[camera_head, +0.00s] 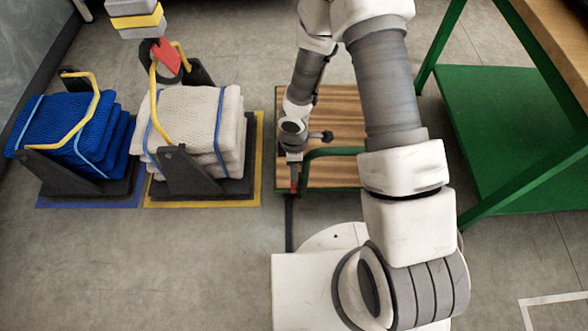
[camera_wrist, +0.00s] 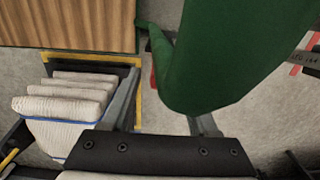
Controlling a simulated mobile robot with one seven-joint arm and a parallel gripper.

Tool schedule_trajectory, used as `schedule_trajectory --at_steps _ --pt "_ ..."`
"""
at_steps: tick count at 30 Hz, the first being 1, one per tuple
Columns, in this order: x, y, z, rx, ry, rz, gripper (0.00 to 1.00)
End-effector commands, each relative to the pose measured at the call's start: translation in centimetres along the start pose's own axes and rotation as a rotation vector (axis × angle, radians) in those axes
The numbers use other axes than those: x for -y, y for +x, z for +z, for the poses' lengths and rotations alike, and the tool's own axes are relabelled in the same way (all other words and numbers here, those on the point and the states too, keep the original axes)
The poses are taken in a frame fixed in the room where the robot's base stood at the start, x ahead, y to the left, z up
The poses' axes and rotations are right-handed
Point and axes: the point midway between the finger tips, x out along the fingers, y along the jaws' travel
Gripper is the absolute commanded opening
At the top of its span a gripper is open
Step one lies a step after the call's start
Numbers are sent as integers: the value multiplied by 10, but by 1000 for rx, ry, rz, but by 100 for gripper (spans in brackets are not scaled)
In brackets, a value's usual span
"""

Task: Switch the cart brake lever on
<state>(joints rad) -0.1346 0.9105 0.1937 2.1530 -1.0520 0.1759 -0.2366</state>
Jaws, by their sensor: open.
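The cart has a striped wooden deck (camera_head: 340,112) and a green handle (camera_head: 335,152). In the wrist view its deck (camera_wrist: 70,25) is at the upper left. The green handle (camera_wrist: 235,50) is close to the camera and covers much of the middle. A small red part (camera_head: 293,185), possibly the brake lever, shows just below my gripper (camera_head: 293,158). In the wrist view only a sliver of red (camera_wrist: 153,78) shows beside the green handle; the rest is hidden. My gripper (camera_wrist: 165,118) is open, fingers spread on either side, with nothing visibly held. Contact cannot be told.
Left of the cart are strapped stacks of white net (camera_head: 190,120) and blue net (camera_head: 65,125) on dark cradles. A green-framed bench (camera_head: 510,120) stands at right. Floor is clear at lower left.

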Motion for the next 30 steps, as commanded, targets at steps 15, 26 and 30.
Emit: schedule_trajectory --at_steps 15,26,30 --pt "0 4 0 0 0 1 33" --pt "0 4 0 0 0 1 0" --pt "0 4 0 0 0 1 0"
